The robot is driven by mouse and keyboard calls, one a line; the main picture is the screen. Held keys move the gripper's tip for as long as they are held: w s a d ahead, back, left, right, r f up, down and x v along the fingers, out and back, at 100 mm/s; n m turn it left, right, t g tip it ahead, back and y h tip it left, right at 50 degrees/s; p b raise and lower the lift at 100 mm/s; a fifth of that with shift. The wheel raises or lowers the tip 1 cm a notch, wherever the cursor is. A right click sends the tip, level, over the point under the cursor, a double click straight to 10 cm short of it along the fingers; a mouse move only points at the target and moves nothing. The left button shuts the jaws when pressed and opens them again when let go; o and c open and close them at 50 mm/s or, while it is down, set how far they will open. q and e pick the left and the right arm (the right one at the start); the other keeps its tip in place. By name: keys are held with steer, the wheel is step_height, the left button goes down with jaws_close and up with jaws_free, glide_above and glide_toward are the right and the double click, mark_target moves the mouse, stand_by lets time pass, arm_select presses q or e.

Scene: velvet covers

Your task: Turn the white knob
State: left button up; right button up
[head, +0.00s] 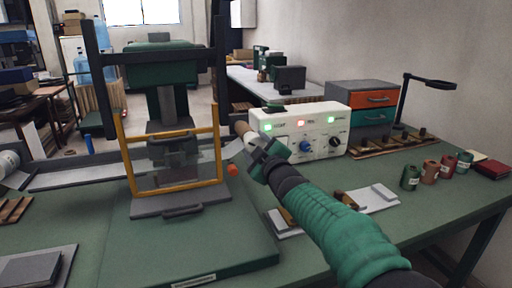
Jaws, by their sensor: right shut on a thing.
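A cream control box (318,122) stands on the green bench right of the press. Its front has a blue knob (305,146) in the middle and a black knob (334,142) at the right, under green, red and green lights. My right gripper (264,148) is at the left part of this front, where it covers the panel. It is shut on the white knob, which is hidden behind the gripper. The knob's angle cannot be seen. My left gripper is not in view.
A dark press (165,95) with a yellow guard frame (128,165) stands left of my gripper. A drawer unit (367,99), a desk lamp (431,82) and several small spools (430,172) are to the right. The bench front (420,222) at right is clear.

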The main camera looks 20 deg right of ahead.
steer(key=shift+a+f, duration=0.1)
steer(key=shift+f, duration=0.05)
steer(key=o, duration=1.4)
steer(key=shift+c, duration=0.2)
steer(key=shift+s, duration=0.1)
steer(key=s+p, duration=0.1)
steer(key=s, duration=1.5)
steer(key=shift+s+d, duration=0.3)
